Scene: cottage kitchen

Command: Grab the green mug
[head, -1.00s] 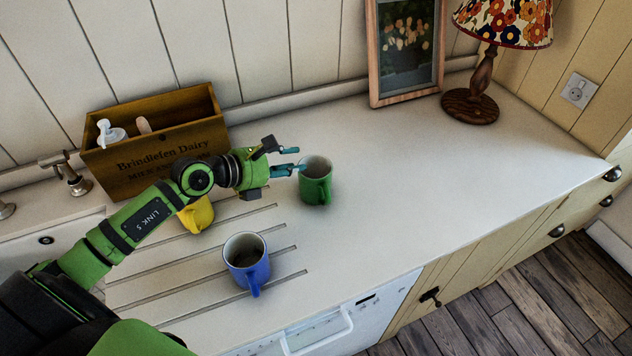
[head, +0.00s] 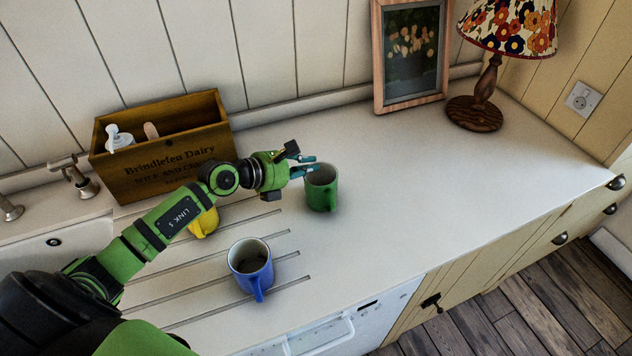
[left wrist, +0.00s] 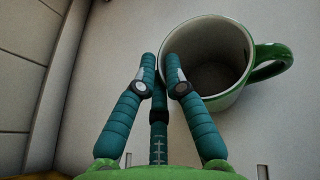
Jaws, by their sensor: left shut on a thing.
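The green mug (head: 322,194) stands upright on the white counter (head: 420,170), right of the wooden box. My left gripper (head: 308,164) reaches it from the left at rim height. In the left wrist view the green mug (left wrist: 232,101) opens toward the camera, its handle on the right. There my left gripper (left wrist: 161,62) has its teal fingers close together across the mug's left rim, one outside and one over the inside. It is shut on the mug's wall. Part of the far rim is hidden behind the fingers in the head view. My right gripper is not in view.
A blue mug (head: 251,262) stands in front on the grooved drainer. A yellow mug (head: 204,223) is partly hidden under my left arm. The wooden box (head: 165,160) stands behind. A lamp (head: 478,112) and picture frame (head: 410,55) are at the back. The counter's right is clear.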

